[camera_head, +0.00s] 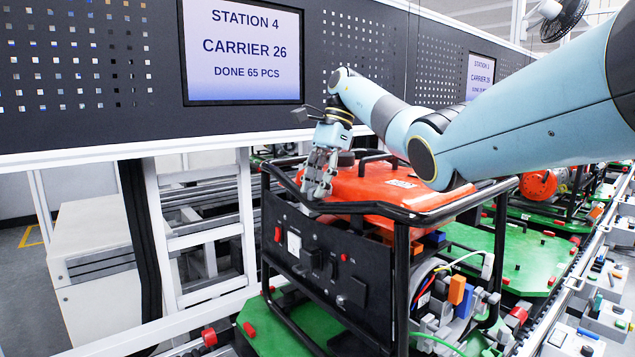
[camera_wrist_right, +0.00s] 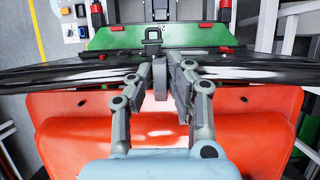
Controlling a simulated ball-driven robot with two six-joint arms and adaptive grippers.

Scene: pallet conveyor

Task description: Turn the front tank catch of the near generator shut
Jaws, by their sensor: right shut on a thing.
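The near generator has a black tube frame (camera_head: 401,275), a dark front panel (camera_head: 335,275) and an orange-red tank (camera_head: 375,185); the tank also fills much of the right wrist view (camera_wrist_right: 255,105). My right gripper (camera_head: 318,188) reaches down at the tank's front edge, by the top frame bar. In the right wrist view, its fingers (camera_wrist_right: 162,72) are closed around a small grey upright piece, which appears to be the front tank catch (camera_wrist_right: 160,82). The fingers hide the catch in the head view, and its turn angle cannot be told. My left gripper is not in view.
The generator stands on a green pallet (camera_head: 265,325) on the conveyor. Further green pallets (camera_head: 505,255) follow behind on the right. A perforated dark wall with a station screen (camera_head: 243,52) stands behind. Coloured wiring (camera_head: 435,285) is on the generator's right side.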

